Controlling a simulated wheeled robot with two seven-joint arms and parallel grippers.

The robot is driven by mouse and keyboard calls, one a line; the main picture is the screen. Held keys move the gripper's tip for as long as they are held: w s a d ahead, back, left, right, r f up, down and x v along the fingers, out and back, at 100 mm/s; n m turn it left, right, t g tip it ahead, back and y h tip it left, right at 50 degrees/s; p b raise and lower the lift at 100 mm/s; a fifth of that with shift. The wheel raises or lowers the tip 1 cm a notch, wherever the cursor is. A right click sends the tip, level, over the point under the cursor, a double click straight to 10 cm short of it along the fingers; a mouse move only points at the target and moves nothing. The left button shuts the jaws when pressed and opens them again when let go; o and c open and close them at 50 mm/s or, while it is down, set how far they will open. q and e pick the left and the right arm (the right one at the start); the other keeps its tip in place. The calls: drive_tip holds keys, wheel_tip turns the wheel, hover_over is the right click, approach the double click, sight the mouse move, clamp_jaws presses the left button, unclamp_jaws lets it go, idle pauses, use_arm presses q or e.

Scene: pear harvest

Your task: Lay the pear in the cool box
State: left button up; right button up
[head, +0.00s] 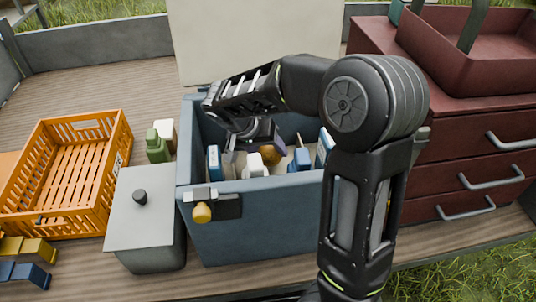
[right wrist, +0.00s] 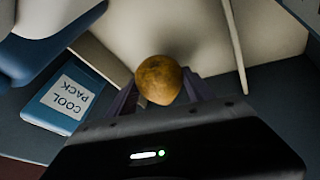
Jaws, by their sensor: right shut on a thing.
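The blue-grey cool box (head: 262,222) stands open in the middle of the head view. The brownish-yellow pear (head: 270,156) is inside its opening, partly hidden by my right gripper. My right gripper (head: 257,147) reaches down into the box from above and is shut on the pear. In the right wrist view the pear (right wrist: 160,80) sits between the two fingers. I cannot tell whether the pear touches the box floor. My left gripper is not in view.
A cool pack (right wrist: 66,103) lies near the pear, with other blue and white items in the box. The raised cream lid (head: 250,45) is behind. An orange crate (head: 121,165), grey lidded bin (head: 145,222) and green bottle (head: 157,147) stand left. Red drawers (head: 470,150) stand right.

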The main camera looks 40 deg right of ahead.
drive_tip(key=shift+f, duration=0.85)
drive_tip(key=shift+f, duration=0.2)
drive_tip(key=o, duration=1.6)
drive_tip(key=shift+r, duration=0.1)
drive_tip(key=shift+r, duration=0.15)
drive_tip(key=v, duration=1.2)
drive_tip(key=shift+p, duration=0.35)
